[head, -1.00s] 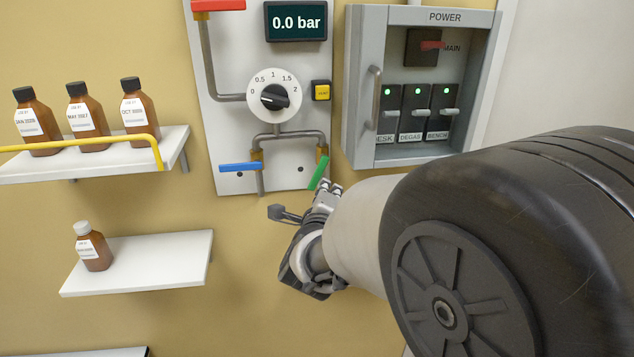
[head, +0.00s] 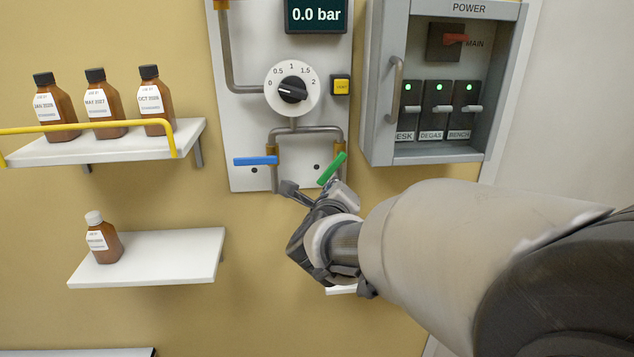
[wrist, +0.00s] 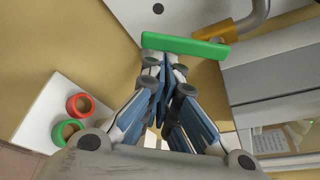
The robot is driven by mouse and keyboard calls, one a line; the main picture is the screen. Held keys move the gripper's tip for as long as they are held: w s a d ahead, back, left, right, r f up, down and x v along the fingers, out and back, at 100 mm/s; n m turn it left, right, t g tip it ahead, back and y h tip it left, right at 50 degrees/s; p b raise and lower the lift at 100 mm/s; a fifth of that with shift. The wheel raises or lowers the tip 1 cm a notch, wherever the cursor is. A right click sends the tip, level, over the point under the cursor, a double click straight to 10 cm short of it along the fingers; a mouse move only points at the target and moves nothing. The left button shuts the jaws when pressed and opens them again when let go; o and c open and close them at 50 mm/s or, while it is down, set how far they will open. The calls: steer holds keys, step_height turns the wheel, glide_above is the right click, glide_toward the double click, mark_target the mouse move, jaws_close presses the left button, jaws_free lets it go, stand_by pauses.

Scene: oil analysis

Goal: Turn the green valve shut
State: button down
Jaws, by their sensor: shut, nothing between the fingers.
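The green valve handle (head: 332,168) hangs at a slant below the right end of the bent pipe, its lower end pointing down and left. In the wrist view the green handle (wrist: 185,45) lies across the top, just beyond my fingertips. My gripper (head: 325,194) is shut and empty, right below the handle. In the wrist view its closed fingers (wrist: 170,66) reach the handle's near edge and seem to touch it; the exact contact is hard to tell. A brass fitting (wrist: 215,30) shows by the handle's right end.
A level blue handle (head: 255,161) sits left of the green one. Above are the dial (head: 291,90), a yellow button (head: 341,86) and a 0.0 bar display (head: 316,15). The power cabinet (head: 380,150) stands close on the right. Bottle shelves (head: 150,262) are left.

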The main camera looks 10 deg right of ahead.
mark_target(320, 179)
steer(key=m+b, duration=0.1)
steer(key=a+r+m+y+b, duration=0.1)
steer(key=a+m+y+b, duration=0.1)
steer(key=m, duration=0.1)
steer(key=shift+a+r+g, duration=0.2)
steer(key=shift+a+g, duration=0.05)
steer(key=shift+g, duration=0.05)
steer(key=shift+a+r+m+y, duration=0.55)
steer(key=shift+m+y, duration=0.25)
steer(key=shift+m, duration=0.3)
steer(key=shift+a+r, duration=0.15)
steer(key=shift+r, duration=0.2)
